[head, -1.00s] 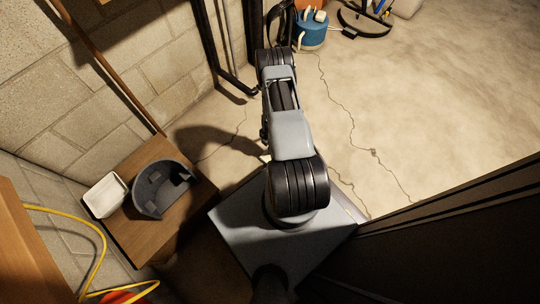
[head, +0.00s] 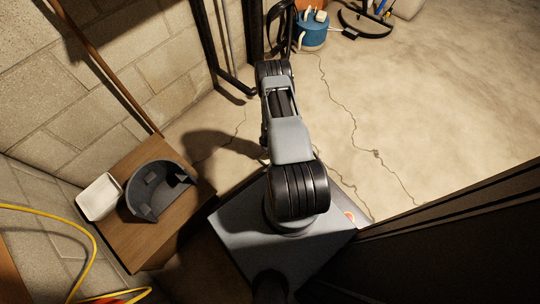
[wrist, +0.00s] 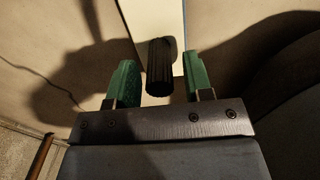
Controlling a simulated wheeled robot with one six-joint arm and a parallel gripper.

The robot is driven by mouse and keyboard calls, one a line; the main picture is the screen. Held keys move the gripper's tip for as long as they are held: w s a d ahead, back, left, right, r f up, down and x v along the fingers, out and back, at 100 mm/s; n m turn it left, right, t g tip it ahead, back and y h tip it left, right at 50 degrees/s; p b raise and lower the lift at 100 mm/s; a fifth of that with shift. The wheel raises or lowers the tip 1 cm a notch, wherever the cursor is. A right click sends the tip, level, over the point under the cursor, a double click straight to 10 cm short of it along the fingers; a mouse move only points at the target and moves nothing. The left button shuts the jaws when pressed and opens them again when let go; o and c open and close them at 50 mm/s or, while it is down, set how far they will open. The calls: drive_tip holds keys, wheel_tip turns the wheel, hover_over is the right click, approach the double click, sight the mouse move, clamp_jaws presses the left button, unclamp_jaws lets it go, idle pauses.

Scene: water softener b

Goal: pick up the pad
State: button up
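I cannot make out a pad for certain in either view. My gripper (wrist: 157,85) shows in the wrist view with its two green fingers apart and nothing held between them. A dark ribbed cylinder and a pale panel show behind the gap between the fingers; I cannot tell what they belong to. In the head view my arm reaches away from me, and its gripper end is not clearly visible.
A wooden table (head: 143,248) at left bears a grey rounded open container (head: 157,190) and a white shallow tray (head: 99,197). A yellow hose (head: 85,245) lies at lower left. A blue bucket (head: 312,37) stands at the back. Concrete floor (head: 430,110) at right is clear; a dark panel (head: 450,250) borders it.

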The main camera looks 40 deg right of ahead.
clamp_jaws()
drive_tip(key=shift+r, duration=0.1)
idle(0.4)
